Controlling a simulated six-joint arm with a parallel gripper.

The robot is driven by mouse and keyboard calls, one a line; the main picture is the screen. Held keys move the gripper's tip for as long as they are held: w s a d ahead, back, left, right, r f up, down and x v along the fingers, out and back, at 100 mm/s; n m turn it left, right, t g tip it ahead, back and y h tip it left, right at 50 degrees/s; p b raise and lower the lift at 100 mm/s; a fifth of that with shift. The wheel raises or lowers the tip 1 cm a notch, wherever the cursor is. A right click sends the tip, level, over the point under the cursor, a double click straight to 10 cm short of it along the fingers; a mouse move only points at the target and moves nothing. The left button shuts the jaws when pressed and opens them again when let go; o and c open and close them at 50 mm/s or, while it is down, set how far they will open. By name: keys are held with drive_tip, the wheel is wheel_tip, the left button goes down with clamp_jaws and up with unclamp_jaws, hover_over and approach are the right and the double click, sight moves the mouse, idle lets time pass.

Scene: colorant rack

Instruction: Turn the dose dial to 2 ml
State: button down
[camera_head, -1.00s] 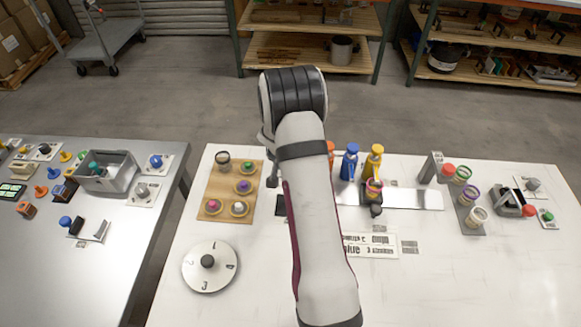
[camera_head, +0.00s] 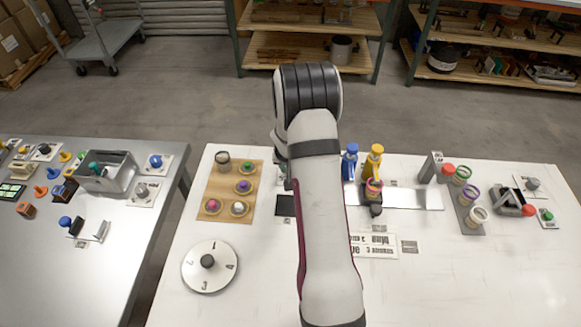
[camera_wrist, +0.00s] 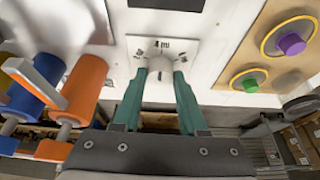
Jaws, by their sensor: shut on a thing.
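The dose dial is a pale square plate (camera_wrist: 190,47) with a light round knob (camera_wrist: 159,88) in the wrist view. A "4 ml" mark reads at its far side; the other marks and the knob's pointer are too small to read. My gripper (camera_wrist: 160,76) has teal fingers on both sides of the knob and is shut on it. The fingers hide part of the knob.
Orange (camera_wrist: 82,88) and blue (camera_wrist: 22,98) pump bottles stand close left of my fingers. A wooden board (camera_wrist: 245,55) with coloured knobs lies to the right. In the head view a numbered disc (camera_head: 216,280) sits at front left. The right front table is clear.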

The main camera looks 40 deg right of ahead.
drive_tip(key=shift+n, duration=0.5)
drive_tip(key=shift+c, duration=2.2)
unclamp_jaws()
drive_tip(key=v, duration=1.5)
drive_tip(key=shift+s+r, duration=0.35)
drive_tip(key=shift+s, duration=0.1)
drive_tip(key=shift+d, duration=0.15)
